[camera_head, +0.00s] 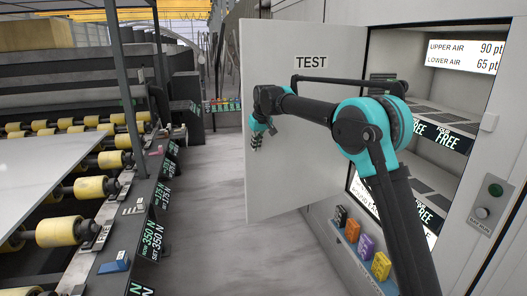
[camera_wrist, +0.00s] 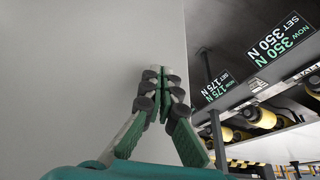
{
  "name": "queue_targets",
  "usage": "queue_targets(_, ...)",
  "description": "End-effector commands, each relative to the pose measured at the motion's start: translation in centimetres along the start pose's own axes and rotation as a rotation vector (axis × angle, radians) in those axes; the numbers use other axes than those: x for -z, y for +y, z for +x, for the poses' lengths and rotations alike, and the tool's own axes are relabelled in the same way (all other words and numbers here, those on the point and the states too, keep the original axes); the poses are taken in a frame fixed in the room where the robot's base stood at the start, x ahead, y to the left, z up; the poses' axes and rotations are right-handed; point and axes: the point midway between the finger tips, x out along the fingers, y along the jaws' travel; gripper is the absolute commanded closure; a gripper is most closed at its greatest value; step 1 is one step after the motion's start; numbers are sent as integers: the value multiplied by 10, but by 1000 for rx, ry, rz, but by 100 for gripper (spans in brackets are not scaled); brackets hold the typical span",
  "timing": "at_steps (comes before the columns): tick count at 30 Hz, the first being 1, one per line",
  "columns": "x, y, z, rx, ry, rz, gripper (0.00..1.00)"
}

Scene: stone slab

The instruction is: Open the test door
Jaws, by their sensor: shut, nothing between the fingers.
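The test door (camera_head: 300,170) is a light grey panel marked "TEST". It stands swung open from the cabinet (camera_head: 430,150), whose shelves show to its right. My gripper (camera_head: 255,148) is at the door's left, free edge, on the side that faces the head camera or just beside it. In the wrist view, my gripper (camera_wrist: 162,72) has its fingers closed together with nothing between them. The pale door (camera_wrist: 80,80) fills the left of that view, close to the fingers. I cannot tell whether the fingers touch it.
A roller conveyor (camera_head: 75,190) with yellow rollers and a white slab (camera_head: 45,165) runs along the left. The grey floor (camera_head: 205,230) between is clear. Small coloured boxes (camera_head: 365,245) sit on a ledge below the cabinet. A push button (camera_head: 482,213) is at the right.

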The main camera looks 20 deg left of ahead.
Motion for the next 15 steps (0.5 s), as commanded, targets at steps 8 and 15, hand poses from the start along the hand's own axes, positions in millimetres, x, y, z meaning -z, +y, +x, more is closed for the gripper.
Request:
queue_targets(8, 28, -1, 12, -19, 0, 47, 100)
queue_targets(15, 37, -1, 15, -25, -1, 62, 100)
